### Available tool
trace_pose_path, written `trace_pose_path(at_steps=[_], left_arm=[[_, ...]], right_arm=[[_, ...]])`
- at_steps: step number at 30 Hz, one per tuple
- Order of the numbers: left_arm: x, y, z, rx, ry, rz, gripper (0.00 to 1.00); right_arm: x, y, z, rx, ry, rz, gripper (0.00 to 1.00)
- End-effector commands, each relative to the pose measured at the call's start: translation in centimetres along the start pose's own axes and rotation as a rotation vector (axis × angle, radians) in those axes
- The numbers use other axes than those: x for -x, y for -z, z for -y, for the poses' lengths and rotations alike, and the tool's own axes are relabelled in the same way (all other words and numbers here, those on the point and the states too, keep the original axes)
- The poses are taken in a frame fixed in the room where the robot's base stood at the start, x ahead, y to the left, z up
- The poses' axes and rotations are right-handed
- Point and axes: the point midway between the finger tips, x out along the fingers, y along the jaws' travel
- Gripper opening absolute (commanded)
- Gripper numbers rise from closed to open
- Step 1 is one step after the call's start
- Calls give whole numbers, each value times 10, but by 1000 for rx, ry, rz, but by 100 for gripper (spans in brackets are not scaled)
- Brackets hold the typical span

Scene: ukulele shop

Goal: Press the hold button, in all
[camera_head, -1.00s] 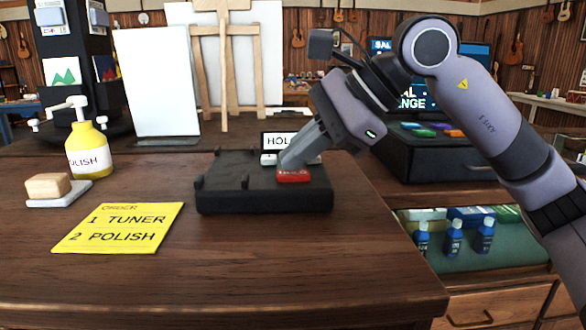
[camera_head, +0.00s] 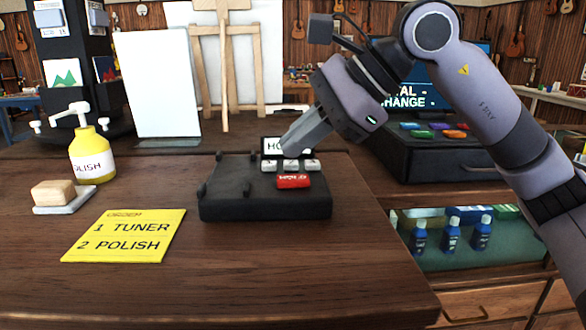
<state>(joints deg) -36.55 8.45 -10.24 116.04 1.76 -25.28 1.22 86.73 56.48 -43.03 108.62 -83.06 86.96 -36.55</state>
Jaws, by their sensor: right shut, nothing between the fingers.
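A black desk device (camera_head: 265,208) with short posts sits on the wooden counter. A red button (camera_head: 293,181) with small unreadable lettering is at its front right. Several white keys (camera_head: 269,167) stand in a row behind the red button. My left gripper is not in view.
A yellow order note (camera_head: 125,236) lies on the counter at the left. A polish bottle (camera_head: 92,158) with a pump and a wooden block (camera_head: 53,193) on a pale tray stand behind it. A black cash drawer (camera_head: 425,155) is at the right. The counter front is clear.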

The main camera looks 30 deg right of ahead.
Motion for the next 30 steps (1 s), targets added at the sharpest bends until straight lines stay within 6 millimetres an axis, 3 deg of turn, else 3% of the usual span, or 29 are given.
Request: trace_pose_path(at_steps=[9, 30], left_arm=[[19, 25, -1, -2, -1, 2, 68], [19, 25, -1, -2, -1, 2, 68]], right_arm=[[25, -18, 18, 0, 1, 1, 0], [25, -18, 18, 0, 1, 1, 0]])
